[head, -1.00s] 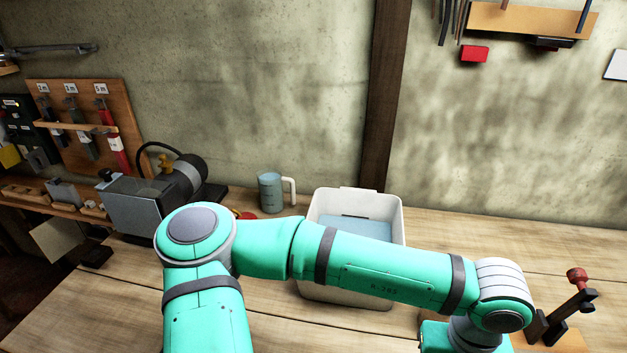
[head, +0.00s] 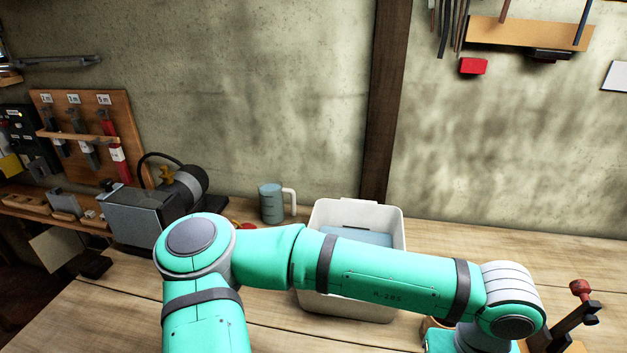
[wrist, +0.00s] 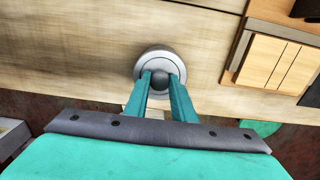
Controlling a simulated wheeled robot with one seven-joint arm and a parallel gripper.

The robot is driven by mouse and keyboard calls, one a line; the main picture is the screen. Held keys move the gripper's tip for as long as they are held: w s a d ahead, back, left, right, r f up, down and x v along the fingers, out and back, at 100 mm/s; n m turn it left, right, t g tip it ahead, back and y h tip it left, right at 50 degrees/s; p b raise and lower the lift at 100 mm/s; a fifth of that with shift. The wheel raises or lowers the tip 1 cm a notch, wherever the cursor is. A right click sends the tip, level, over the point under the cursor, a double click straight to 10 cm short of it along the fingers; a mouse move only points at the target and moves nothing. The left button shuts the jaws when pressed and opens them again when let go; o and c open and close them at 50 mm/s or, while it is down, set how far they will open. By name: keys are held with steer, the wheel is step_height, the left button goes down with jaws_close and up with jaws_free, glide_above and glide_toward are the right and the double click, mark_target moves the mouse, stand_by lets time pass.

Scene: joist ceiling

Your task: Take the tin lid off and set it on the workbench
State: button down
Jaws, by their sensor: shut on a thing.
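In the wrist view, a round grey metal lid (wrist: 147,63) with a dark knob (wrist: 160,81) lies below my gripper (wrist: 161,82). The two teal fingers are shut on the knob, one on each side. I cannot tell whether the lid rests on the tin or is lifted off it; the tin's body is not clearly seen. The workbench (head: 260,320) shows as pale planks, also in the wrist view (wrist: 60,70). In the head view my arm hides the gripper and lid.
A white bin (head: 335,212) stands behind my forearm. A blue mug (head: 270,203), a grey machine (head: 147,215) and a red-handled clamp (head: 582,290) are on the bench. A tan rounded edge (head: 429,323) shows beside my wrist. Bare bench lies front left and back right.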

steer(key=shift+r, duration=2.55)
steer(key=shift+w+a, duration=0.1)
